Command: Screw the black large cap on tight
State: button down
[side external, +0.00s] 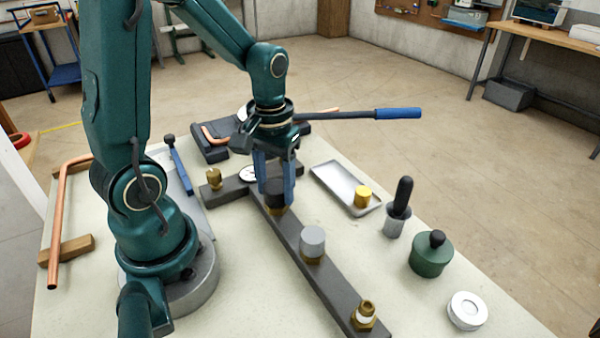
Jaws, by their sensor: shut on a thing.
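The black large cap (274,199) sits over a brass fitting at the far part of the dark bar (325,272). My gripper (275,188) points straight down with its blue fingers around the cap, shut on it. The fingers hide part of the cap's sides. Whether the cap is fully seated on the fitting cannot be told.
A grey cap (312,242) and a bare brass fitting (364,315) stand along the bar nearer the camera. A tray (335,182) holds a yellow cap (362,196). A black-handled tool (399,208), a green pot (431,254) and a white roll (467,310) stand at right.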

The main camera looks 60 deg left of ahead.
jog(key=m, duration=0.3)
jog(key=shift+m, duration=0.4)
jog(key=shift+c, duration=2.2)
grip_release()
jog(key=shift+r, duration=3.5)
